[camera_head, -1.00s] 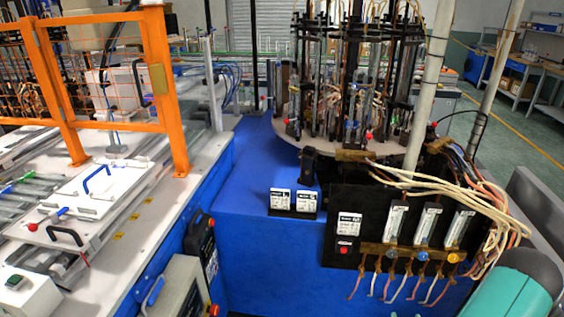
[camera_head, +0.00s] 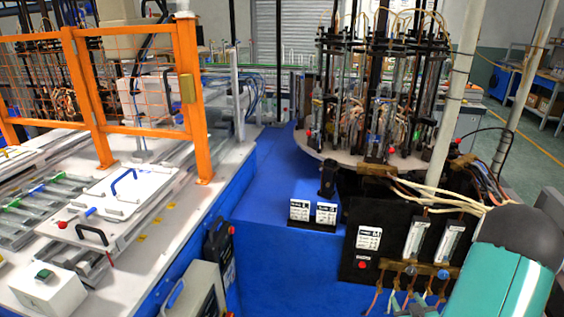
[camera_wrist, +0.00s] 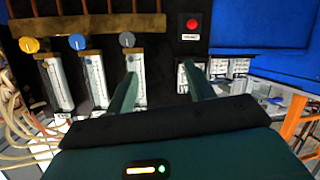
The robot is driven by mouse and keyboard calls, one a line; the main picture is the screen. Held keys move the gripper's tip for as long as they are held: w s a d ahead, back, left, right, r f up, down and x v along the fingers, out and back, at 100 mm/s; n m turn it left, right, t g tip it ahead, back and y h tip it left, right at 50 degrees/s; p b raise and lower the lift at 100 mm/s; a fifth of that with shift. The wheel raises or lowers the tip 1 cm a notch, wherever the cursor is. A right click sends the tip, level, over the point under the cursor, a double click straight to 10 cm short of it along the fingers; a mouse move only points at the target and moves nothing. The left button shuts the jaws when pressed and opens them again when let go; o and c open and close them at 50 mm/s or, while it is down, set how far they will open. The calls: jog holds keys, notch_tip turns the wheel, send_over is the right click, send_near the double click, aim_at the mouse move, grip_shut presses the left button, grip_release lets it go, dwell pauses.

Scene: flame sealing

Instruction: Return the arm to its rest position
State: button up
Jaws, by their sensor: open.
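My gripper (camera_wrist: 160,72) shows in the wrist view with its two teal fingers apart and nothing between them. It faces the black control panel (camera_wrist: 155,55), which appears upside down there; contact cannot be judged. My teal and dark grey arm (camera_head: 500,275) is at the lower right of the head view, in front of the panel's right part. The gripper itself is not visible in the head view.
The black panel (camera_head: 362,212) has flow meters, knobs, a red button and loose cables. A round machine (camera_head: 345,153) with glass tubes and burners stands behind it. An orange guard frame (camera_head: 187,95) and a white bench (camera_head: 160,225) are at left.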

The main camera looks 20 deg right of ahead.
jog(key=w+a+r+n+g+y, duration=0.1)
jog(key=w+a+r, duration=0.25)
jog(key=r, duration=0.25)
jog(key=w+a+r+g, duration=0.2)
jog(key=w+a+r, duration=0.1)
jog(key=w+r, duration=0.15)
jog(key=s+a+r+g, duration=0.1)
jog(key=a+r, duration=0.9)
jog(key=s+a+r+g+y, duration=0.1)
jog(key=s+a+r, duration=0.2)
jog(key=s+a, duration=0.2)
jog(key=s+a+r+g+y, duration=0.1)
jog(key=s+a+r+y, duration=0.1)
jog(key=s+a, duration=0.3)
jog(key=s+a+r+n+g+y, duration=0.1)
jog(key=s+a+r, duration=0.3)
jog(key=a, duration=0.5)
jog(key=shift+s+a+g+y, duration=0.2)
jog(key=shift+s+g+y, duration=0.1)
jog(key=shift+s, duration=0.35)
jog(key=shift+r, duration=0.1)
jog(key=shift+c, duration=0.4)
jog(key=shift+c, duration=1.4)
